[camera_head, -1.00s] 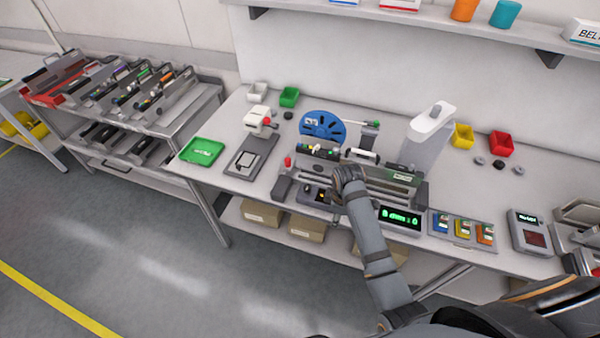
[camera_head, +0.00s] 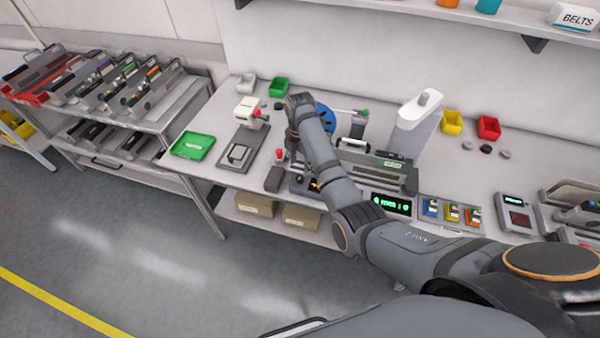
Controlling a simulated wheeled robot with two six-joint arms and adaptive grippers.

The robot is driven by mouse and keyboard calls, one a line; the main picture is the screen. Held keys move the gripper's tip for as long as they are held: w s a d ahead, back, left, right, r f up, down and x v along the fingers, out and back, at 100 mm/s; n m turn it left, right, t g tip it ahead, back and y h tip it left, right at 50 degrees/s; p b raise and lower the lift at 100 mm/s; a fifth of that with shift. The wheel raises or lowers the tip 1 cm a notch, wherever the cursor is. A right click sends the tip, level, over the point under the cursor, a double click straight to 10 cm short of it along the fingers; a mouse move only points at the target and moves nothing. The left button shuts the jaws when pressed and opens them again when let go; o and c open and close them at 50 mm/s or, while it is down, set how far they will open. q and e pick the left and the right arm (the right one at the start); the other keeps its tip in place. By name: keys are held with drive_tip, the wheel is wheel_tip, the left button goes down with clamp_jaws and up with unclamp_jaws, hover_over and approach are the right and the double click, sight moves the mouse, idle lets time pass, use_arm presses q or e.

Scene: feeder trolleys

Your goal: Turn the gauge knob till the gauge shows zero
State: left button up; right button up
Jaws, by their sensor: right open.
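My right arm comes in from the lower right. Its gripper (camera_head: 299,103) is above the left half of the bench, just right of a white device with a red knob (camera_head: 250,112). The gripper is open, but its fingertips are hard to make out. A green-lit display (camera_head: 391,204) sits at the front of the grey feeder fixture (camera_head: 375,172); its text is too small to read surely. No gauge dial or gauge knob can be told for certain. My arm hides the fixture's left part and most of a blue reel (camera_head: 325,118). My left gripper is not in view.
A green tray (camera_head: 193,145) lies at the bench's left end. A white bottle-like container (camera_head: 415,122) stands behind the fixture. Small yellow (camera_head: 452,122) and red (camera_head: 489,127) bins are at the back right. A loaded trolley (camera_head: 160,120) stands left of the bench.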

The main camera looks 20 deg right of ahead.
sight(300, 177)
wheel_tip(300, 177, down, 6)
drive_tip(key=shift+f, duration=0.25)
drive_tip(key=shift+p, duration=0.3)
clamp_jaws()
